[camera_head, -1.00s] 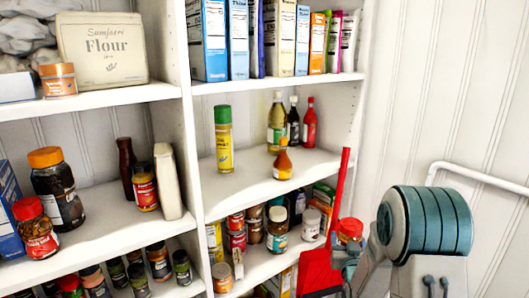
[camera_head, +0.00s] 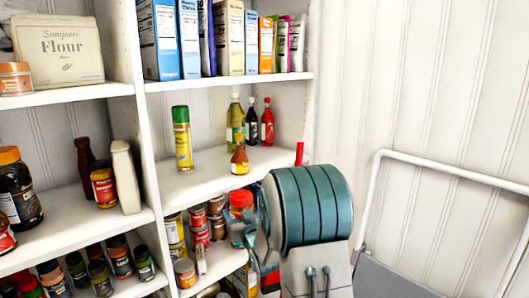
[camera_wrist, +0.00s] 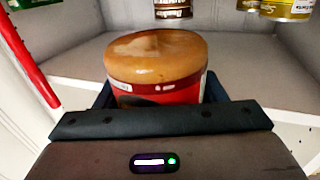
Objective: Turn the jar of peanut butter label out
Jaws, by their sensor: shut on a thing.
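My gripper (camera_wrist: 155,100) is shut on the jar. In the head view my arm hides most of my gripper (camera_head: 243,232) and part of the jar. I cannot tell which way the main label faces.
Cans and jars (camera_head: 200,228) stand on the lower shelf, left of the held jar. A small sauce bottle (camera_head: 240,160) stands near the middle shelf's (camera_head: 205,182) front edge. A red-handled tool (camera_head: 299,153) is close to my arm. A white rail (camera_head: 440,170) stands at right.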

